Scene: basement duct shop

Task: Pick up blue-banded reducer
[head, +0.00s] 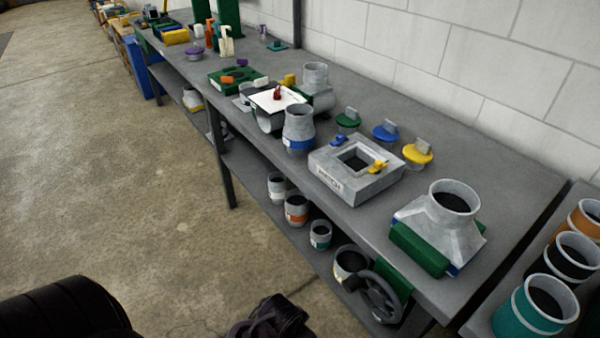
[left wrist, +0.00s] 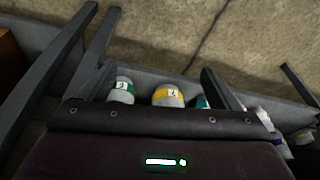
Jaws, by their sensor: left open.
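The blue-banded reducer (head: 298,122) stands upright on the grey bench in the head view, a grey metal piece with a blue band low on its body. It is just left of the square grey block with a square opening (head: 330,178). I cannot make it out in the left wrist view. My left gripper (left wrist: 155,68) is open, its two dark fingers spread apart, with nothing seen held between them. Beyond the fingers, banded pieces stand on a grey shelf, including a yellow-banded one (left wrist: 168,96). My right gripper is not in view.
Close to the reducer are a white-topped plate (head: 268,99), grey pipe fittings (head: 315,77) and green, blue and yellow knobbed lids (head: 417,153). A hopper-shaped transition (head: 442,222) stands at the near end. The concrete floor (head: 110,170) is clear.

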